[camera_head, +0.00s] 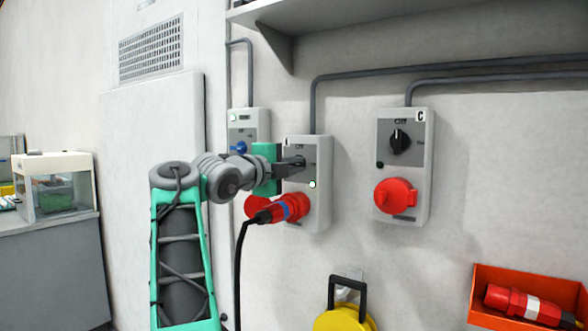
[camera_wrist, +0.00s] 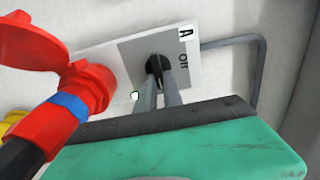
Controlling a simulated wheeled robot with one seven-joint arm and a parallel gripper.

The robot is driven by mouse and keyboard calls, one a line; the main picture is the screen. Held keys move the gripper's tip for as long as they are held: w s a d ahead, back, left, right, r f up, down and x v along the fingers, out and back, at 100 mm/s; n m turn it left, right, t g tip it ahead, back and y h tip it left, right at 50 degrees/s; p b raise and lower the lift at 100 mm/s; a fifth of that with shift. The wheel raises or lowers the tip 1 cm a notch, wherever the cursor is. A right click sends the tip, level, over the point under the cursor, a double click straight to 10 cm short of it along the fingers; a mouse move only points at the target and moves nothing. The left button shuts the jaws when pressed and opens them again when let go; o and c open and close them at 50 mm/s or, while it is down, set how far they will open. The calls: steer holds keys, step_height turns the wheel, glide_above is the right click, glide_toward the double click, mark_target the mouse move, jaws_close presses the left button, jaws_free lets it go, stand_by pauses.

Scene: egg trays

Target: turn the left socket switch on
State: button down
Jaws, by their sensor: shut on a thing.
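The socket box marked A (camera_head: 318,215) is on the wall in the middle of the head view; its grey face also shows in the wrist view (camera_wrist: 125,48). Its black rotary switch (camera_wrist: 158,65) is between my gripper's fingertips (camera_wrist: 160,85). My gripper (camera_head: 297,163) is shut on this switch, and its fingers partly hide it. The word "Off" shows beside the switch. A small pale lamp (camera_head: 312,184) is below the switch. A red plug with a blue ring (camera_head: 281,209) sits in the box's red socket, with the lid open.
A similar box marked C (camera_head: 416,165) with a black switch and closed red cover hangs to the right. A smaller box with a blue switch (camera_head: 240,147) is partly behind my arm. An orange bin (camera_head: 492,318) with a red plug is lower right. A shelf bracket hangs above.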

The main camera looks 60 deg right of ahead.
stand_by(0.3)
steer(key=c, duration=1.5)
jaws_free()
steer(key=a, duration=0.5)
steer(key=w+a, duration=0.1)
steer(key=a, duration=0.1)
steer(key=shift+w+a+b, duration=0.1)
steer(key=shift+a+b, duration=0.25)
